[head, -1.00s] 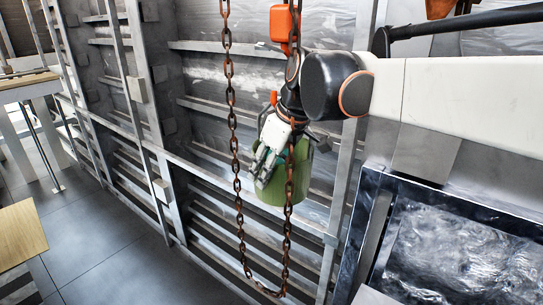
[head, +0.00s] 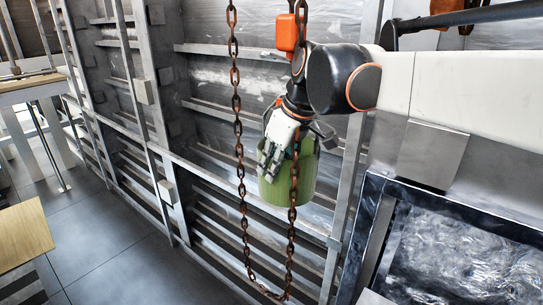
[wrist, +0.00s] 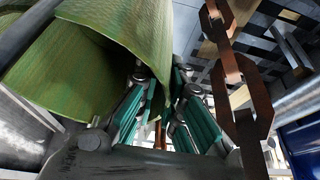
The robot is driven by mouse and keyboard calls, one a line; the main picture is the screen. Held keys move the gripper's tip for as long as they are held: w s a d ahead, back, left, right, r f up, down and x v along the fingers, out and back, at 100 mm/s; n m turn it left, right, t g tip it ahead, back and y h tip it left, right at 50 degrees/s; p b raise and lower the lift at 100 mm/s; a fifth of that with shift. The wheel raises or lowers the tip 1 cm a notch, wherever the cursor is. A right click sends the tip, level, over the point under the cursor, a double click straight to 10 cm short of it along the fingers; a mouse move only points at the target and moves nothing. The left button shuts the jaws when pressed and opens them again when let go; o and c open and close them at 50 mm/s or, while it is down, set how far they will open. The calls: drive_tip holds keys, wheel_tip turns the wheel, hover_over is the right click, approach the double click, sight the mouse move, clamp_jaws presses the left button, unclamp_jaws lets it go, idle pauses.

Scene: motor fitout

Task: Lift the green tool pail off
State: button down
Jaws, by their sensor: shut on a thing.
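The green pail (head: 307,180) is below the orange hoist block, behind the right strand of chain in the head view. My gripper (head: 269,166) is at its upper left side, with white and dark fingers against the pail. In the wrist view the pail's curved green wall (wrist: 85,65) fills the upper left. The gripper's teal-padded fingers (wrist: 163,95) close on the edge of the pail's wall there. The pail's far side is hidden. I cannot tell whether anything else bears the pail.
A rusty chain (head: 240,150) hangs in a long loop close in front of my gripper, under the orange hoist block (head: 288,32). A grey metal rack (head: 190,165) stands behind. A dark metal-framed panel (head: 455,250) is at the lower right. The floor at left (head: 95,225) is clear.

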wheel_tip(320, 180, up, 5)
drive_tip(key=p, duration=0.3)
drive_tip(key=s+a, duration=1.1)
drive_tip(key=s, duration=0.3)
drive_tip(key=shift+s+f, duration=0.15)
drive_tip(key=shift+f, duration=0.05)
drive_tip(key=shift+b, duration=0.3)
drive_tip(key=w+d+f+b, duration=0.4)
drive_tip(key=w+d, duration=0.6)
drive_tip(key=w, duration=0.3)
drive_tip(key=shift+f, duration=0.25)
idle(2.0)
drive_tip(key=shift+d, duration=0.15)
drive_tip(key=shift+d, duration=0.1)
idle(0.3)
